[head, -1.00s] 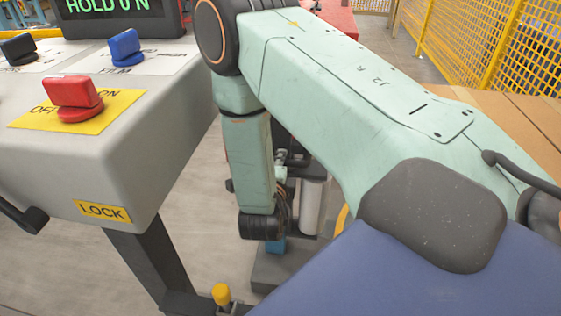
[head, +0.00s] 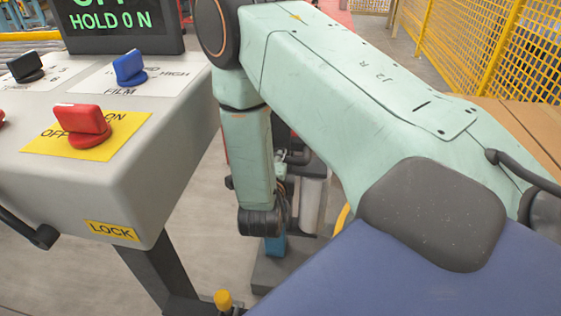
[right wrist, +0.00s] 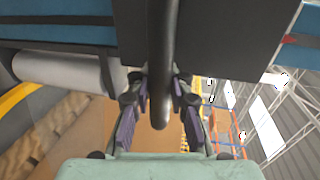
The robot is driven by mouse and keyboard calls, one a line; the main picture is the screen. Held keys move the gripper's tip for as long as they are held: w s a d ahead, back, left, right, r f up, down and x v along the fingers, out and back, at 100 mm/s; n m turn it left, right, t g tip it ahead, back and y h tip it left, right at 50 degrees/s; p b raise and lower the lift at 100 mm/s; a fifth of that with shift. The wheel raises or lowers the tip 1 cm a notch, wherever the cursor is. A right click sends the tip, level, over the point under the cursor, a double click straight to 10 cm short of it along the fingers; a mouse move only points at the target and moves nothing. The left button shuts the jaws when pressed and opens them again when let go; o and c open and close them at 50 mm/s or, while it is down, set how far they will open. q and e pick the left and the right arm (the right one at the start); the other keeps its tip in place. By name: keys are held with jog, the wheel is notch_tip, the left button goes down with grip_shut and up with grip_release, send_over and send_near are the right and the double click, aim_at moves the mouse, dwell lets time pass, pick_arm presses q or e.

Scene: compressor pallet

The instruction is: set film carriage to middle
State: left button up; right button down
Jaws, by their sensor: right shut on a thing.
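My right gripper (right wrist: 160,90) has its two purple-padded fingers closed around a dark round bar (right wrist: 163,50) in the right wrist view. A pale roll (right wrist: 65,72), which looks like film, lies to the left of the bar. A dark panel with blue parts is behind it. In the head view, my right arm bends down in front of the carriage area, where a pale upright roll (head: 311,205) and a blue part (head: 275,245) show low down. The arm hides most of the carriage, and the fingers cannot be made out there. My left gripper is not in view.
A grey console (head: 150,170) stands at the left with a red knob (head: 85,122), a blue knob (head: 128,67), a black knob (head: 25,66) and a display (head: 125,22) reading HOLD ON. A yellow mesh fence (head: 490,40) and cartons (head: 535,125) are at the right.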

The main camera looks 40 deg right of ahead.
jog(key=p, duration=0.6)
send_near(283, 119)
jog(key=x, duration=0.4)
jog(key=shift+w+d+f, duration=0.1)
jog(key=shift+w+d, duration=0.1)
jog(key=shift+d, duration=0.1)
jog(key=shift+f, duration=0.15)
jog(key=c, duration=1.7)
grip_release()
jog(key=o, duration=0.3)
jog(key=shift+a, duration=0.15)
jog(key=shift+o, duration=1)
jog(key=shift+s, duration=0.1)
